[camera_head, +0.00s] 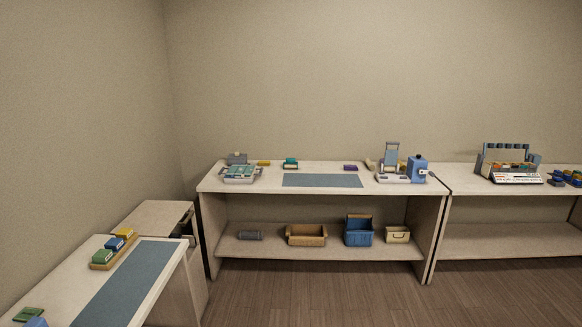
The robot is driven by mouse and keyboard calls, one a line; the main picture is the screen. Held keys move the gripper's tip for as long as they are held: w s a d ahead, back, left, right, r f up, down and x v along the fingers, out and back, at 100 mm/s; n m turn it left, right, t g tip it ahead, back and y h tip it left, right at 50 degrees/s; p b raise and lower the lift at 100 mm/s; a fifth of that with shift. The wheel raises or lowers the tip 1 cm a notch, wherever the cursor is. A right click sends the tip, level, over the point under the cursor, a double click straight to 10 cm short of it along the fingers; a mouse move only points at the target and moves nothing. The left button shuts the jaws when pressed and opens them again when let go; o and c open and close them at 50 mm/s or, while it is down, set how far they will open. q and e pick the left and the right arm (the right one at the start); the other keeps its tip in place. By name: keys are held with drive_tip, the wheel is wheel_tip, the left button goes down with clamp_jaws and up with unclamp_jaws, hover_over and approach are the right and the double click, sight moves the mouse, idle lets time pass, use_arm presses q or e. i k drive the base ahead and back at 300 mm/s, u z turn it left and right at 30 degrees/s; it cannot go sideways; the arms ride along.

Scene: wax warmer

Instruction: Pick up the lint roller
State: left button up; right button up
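I cannot make out a lint roller for certain at this distance. A small dark grey cylinder-like item (249,235) lies on its side on the lower shelf of the middle bench, at the left; it may be a roll of some kind. A small beige item (371,163) on the bench top, partly hidden beside a blue and white device (391,165), is too small to identify. Neither of my grippers is in view, and nothing is seen being held.
The middle bench (270,194) has a blue-grey mat (322,180). Its lower shelf holds a tan basket (306,235), a blue basket (358,231) and a cream box (397,235). A side table (168,265) stands at the left. The wooden floor (330,292) before the bench is clear.

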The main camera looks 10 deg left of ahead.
sight(290, 164)
drive_tip(key=z, duration=0.25)
drive_tip(key=i, duration=4.55)
drive_tip(key=u, duration=0.15)
